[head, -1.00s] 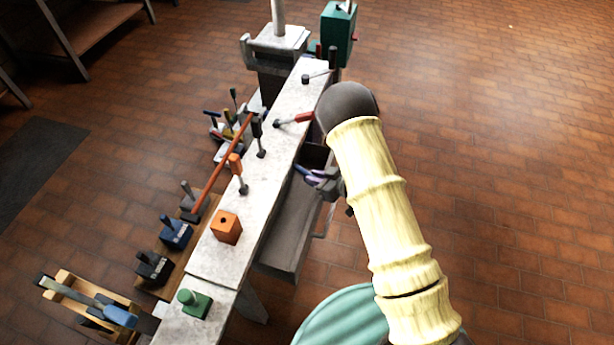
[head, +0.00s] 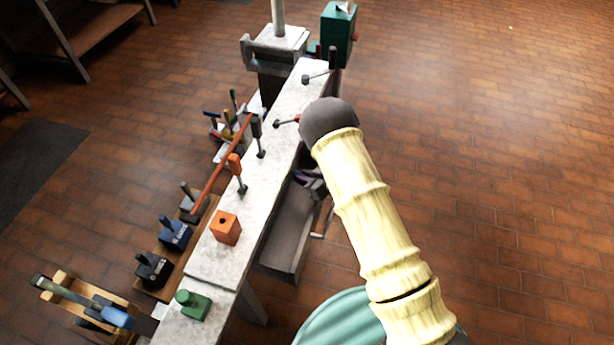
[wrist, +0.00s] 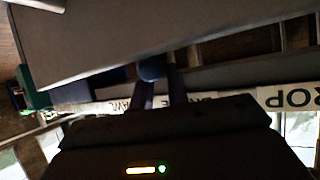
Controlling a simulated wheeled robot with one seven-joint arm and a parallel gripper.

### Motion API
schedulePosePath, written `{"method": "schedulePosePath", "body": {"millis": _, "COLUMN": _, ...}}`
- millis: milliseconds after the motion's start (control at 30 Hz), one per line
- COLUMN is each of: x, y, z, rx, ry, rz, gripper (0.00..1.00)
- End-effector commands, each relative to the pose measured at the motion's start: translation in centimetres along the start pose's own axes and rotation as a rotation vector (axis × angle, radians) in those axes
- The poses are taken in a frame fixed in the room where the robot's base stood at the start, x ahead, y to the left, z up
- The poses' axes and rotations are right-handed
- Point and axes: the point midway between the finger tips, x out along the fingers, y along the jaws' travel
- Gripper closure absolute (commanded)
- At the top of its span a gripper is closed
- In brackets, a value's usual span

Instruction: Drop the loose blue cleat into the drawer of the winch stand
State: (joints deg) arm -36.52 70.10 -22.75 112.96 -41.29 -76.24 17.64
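My gripper (wrist: 160,92) is seen from behind in the wrist view, its two dark fingers close together. A dark blue rounded piece (wrist: 152,69) sits between the fingertips, apparently the blue cleat; most of it is hidden. In the head view my gripper (head: 312,182) is beside the right side of the long pale bench top, below its edge and largely covered by my arm. A long grey open trough, apparently the drawer (head: 285,247), juts from under the bench just in front of the gripper. In the wrist view a big grey panel (wrist: 110,38) is close above the fingers.
Upright levers, an orange block (head: 226,228) and a green cleat (head: 192,305) stand on the bench top (head: 225,262). Another blue fitting (head: 176,232) is on the wooden board at left. A teal round object (head: 345,318) is at the bottom. Floor at right is clear.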

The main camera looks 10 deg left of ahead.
Motion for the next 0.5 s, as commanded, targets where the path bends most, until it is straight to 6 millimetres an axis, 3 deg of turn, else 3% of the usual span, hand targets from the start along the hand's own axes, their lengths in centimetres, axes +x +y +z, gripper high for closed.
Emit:
{"method": "schedulePosePath", "body": {"millis": 33, "x": 0.00, "y": 0.01, "z": 0.02, "rx": 0.000, "ry": -0.001, "rz": 0.000, "gripper": 0.75}}
{"method": "schedulePosePath", "body": {"millis": 100, "x": -0.01, "y": 0.00, "z": 0.02, "rx": 0.000, "ry": -0.001, "rz": 0.000, "gripper": 0.63}}
{"method": "schedulePosePath", "body": {"millis": 500, "x": -0.48, "y": 0.06, "z": -0.27, "rx": 0.001, "ry": -0.001, "rz": 0.001, "gripper": 0.63}}
